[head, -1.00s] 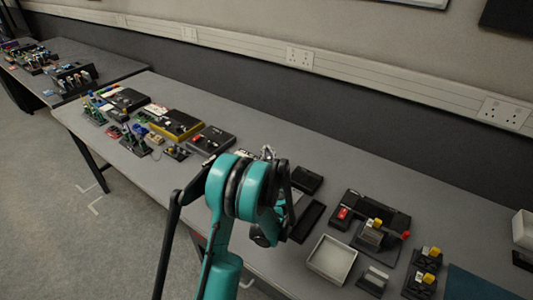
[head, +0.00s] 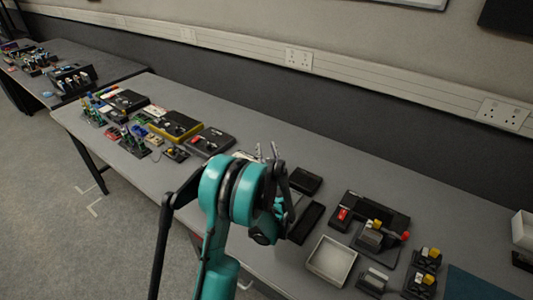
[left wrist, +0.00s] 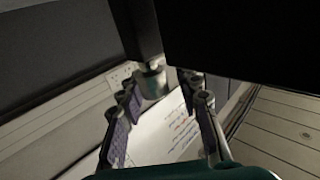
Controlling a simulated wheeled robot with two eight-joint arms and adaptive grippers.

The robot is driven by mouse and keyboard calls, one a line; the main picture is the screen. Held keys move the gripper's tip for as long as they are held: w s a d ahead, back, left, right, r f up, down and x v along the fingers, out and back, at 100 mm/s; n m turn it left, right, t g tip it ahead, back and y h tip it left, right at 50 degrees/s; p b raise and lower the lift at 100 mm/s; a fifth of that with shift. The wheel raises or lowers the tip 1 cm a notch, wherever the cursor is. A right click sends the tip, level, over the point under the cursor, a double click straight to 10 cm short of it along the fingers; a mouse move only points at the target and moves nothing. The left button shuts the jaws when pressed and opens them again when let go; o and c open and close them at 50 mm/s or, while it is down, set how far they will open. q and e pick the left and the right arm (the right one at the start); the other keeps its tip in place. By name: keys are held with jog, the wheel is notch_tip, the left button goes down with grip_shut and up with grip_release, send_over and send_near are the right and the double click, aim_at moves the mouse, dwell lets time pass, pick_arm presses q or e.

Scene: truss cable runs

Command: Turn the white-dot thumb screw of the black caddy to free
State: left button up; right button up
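My left gripper (head: 267,151) is mostly behind my teal arm in the head view, with its thin fingertips pointing up. In the left wrist view its fingers (left wrist: 158,112) are spread apart. A silver round knob (left wrist: 153,82) on a black post (left wrist: 137,28) shows between and beyond the fingers. I cannot tell whether they touch it. A large dark block (left wrist: 245,35) fills the top right there. I cannot tell whether the knob and block are the thumb screw and black caddy. No white dot can be made out. My right gripper is not in view.
The long grey table (head: 330,165) carries black cases, a black fixture (head: 378,215) with red and yellow parts, and an open pale tray (head: 331,260). Small yellow-topped parts stand at the right. The wall with sockets (head: 299,58) runs behind. The table's back middle is clear.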

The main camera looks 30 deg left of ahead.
pick_arm(q)
notch_tip(320, 180, up, 8)
jog(key=shift+r, duration=0.2)
dwell(0.4)
jog(key=s+d+r+m+t+h, duration=0.2)
jog(key=d+r+m+t+h, duration=0.4)
jog(key=d, duration=0.7)
jog(key=s+d+r+m+g+h, duration=0.25)
jog(key=s+d+h, duration=0.3)
jog(key=d, duration=0.35)
jog(key=s+d+f+g+h, duration=0.1)
jog(key=s+d+f+g, duration=0.2)
jog(key=s+f, duration=0.25)
jog(key=s+d+f+g+h, duration=0.1)
jog(key=s+d+f+g, duration=0.2)
jog(key=s, duration=0.4)
jog(key=s+a+f+g+y, duration=0.2)
jog(key=s+a+f+g, duration=0.2)
jog(key=s+f, duration=0.4)
jog(key=s, duration=0.4)
jog(key=shift+f+n, duration=0.3)
jog(key=shift+n, duration=0.05)
